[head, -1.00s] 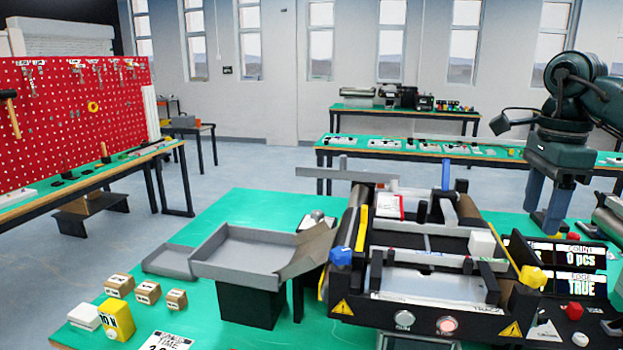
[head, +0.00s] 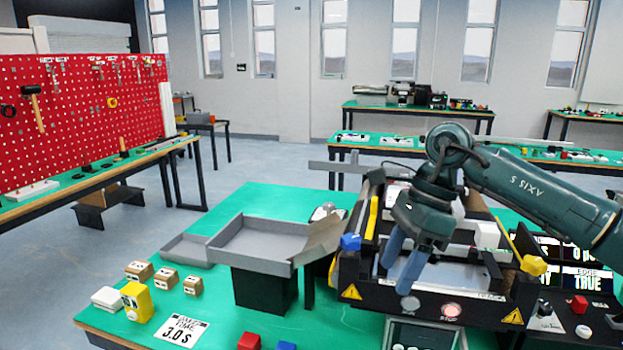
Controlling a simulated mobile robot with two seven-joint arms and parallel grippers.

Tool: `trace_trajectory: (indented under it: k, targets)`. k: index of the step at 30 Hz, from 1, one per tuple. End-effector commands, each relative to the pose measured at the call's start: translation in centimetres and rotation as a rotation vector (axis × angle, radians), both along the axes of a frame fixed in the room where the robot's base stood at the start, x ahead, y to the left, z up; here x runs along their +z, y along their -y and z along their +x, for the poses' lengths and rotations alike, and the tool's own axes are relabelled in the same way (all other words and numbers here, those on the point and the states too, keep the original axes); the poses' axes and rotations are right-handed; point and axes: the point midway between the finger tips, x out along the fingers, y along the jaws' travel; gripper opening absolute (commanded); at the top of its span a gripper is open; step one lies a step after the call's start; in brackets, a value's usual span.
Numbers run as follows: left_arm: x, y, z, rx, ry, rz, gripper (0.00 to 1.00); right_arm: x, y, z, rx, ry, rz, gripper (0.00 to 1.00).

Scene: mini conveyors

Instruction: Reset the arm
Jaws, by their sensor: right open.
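My right gripper (head: 398,268) comes in from the right in the head view, with its blue fingers pointing down. It is open and nothing shows between its fingers. It hangs in front of and above the mini conveyor (head: 440,302), hiding part of its middle. A white cube (head: 487,234) sits on the conveyor to the right of the gripper. My left gripper is not in view.
A grey tray (head: 255,250) on a black stand is left of the conveyor. Several small boxes (head: 166,277), a yellow block (head: 137,302) and a timer card (head: 183,330) lie on the green table. Screens and a red button (head: 579,305) are at right.

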Motion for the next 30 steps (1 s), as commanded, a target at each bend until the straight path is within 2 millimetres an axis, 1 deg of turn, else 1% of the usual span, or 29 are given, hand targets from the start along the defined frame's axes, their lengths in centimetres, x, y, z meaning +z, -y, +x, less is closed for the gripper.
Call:
trace_trajectory:
  k: [1,3,6,9,10,12,14,16,19,20,23,26,29,30]
  targets:
    - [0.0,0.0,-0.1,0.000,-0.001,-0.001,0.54,-1.8,-1.7,-0.8,-0.007,-0.049,0.081,0.58]
    - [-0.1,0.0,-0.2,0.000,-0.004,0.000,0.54,-3.6,-4.2,-2.0,-0.039,-0.119,0.216,0.58]
    - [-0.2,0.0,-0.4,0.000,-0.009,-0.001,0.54,-5.6,-7.8,-4.0,-0.121,-0.252,0.431,0.58]
    - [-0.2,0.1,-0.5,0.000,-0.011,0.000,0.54,-6.7,-10.6,-5.6,-0.242,-0.409,0.644,0.58]
    - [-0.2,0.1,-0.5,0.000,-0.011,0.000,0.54,-6.8,-11.3,-6.0,-0.285,-0.460,0.703,0.58]
    - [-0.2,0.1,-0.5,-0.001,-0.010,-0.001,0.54,-7.1,-12.3,-6.7,-0.397,-0.580,0.836,0.58]
    - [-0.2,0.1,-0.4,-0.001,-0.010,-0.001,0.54,-7.3,-12.8,-7.0,-0.504,-0.686,0.942,0.58]
    - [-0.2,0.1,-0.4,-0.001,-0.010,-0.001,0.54,-7.7,-12.8,-7.0,-0.639,-0.811,1.050,0.58]
    - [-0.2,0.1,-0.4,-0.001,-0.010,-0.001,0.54,-8.7,-12.0,-6.7,-0.846,-0.985,1.180,0.58]
    - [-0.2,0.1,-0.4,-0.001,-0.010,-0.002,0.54,-9.2,-11.6,-6.5,-0.913,-1.037,1.216,0.58]
    - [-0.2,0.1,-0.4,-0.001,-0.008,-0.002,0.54,-11.3,-9.6,-6.1,-1.159,-1.218,1.318,0.58]
    - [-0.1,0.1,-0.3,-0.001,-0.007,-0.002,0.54,-14.5,-7.0,-6.1,-1.433,-1.394,1.392,0.58]
    - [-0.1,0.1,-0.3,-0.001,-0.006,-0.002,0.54,-18.5,-3.9,-7.0,-1.731,-1.558,1.432,0.58]
    - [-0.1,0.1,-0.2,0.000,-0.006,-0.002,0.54,-20.3,-2.6,-7.7,-1.855,-1.618,1.438,0.58]
